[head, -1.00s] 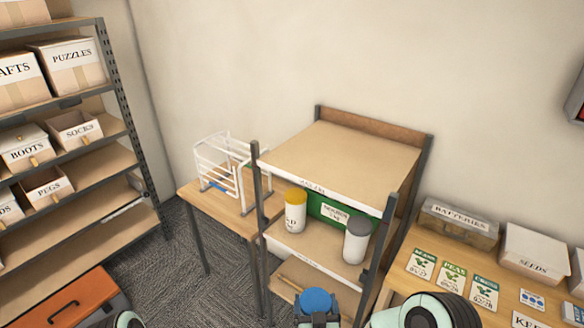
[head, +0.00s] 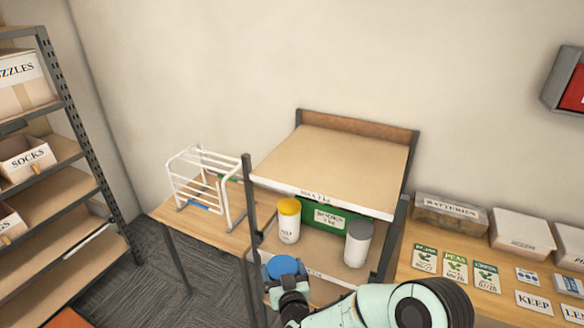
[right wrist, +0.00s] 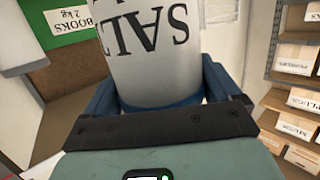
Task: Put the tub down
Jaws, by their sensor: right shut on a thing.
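The tub is a white cylinder marked SALT with a blue lid. In the head view its lid (head: 283,267) shows in front of the shelf rack's left side, and its body is hidden below. My right gripper (head: 287,283) is shut on it. In the right wrist view the tub's white wall (right wrist: 145,45) fills the upper middle between my jaws; its lettering appears upside down, as does the lettering behind it. My left gripper is not in view.
On the rack's middle shelf stand a yellow-lidded tub (head: 289,222), a grey-lidded tub (head: 358,246) and a green box (head: 327,217). The rack's top (head: 335,157) is bare. A white wire rack (head: 205,180) stands on the left table. Seed packets (head: 455,266) lie at right.

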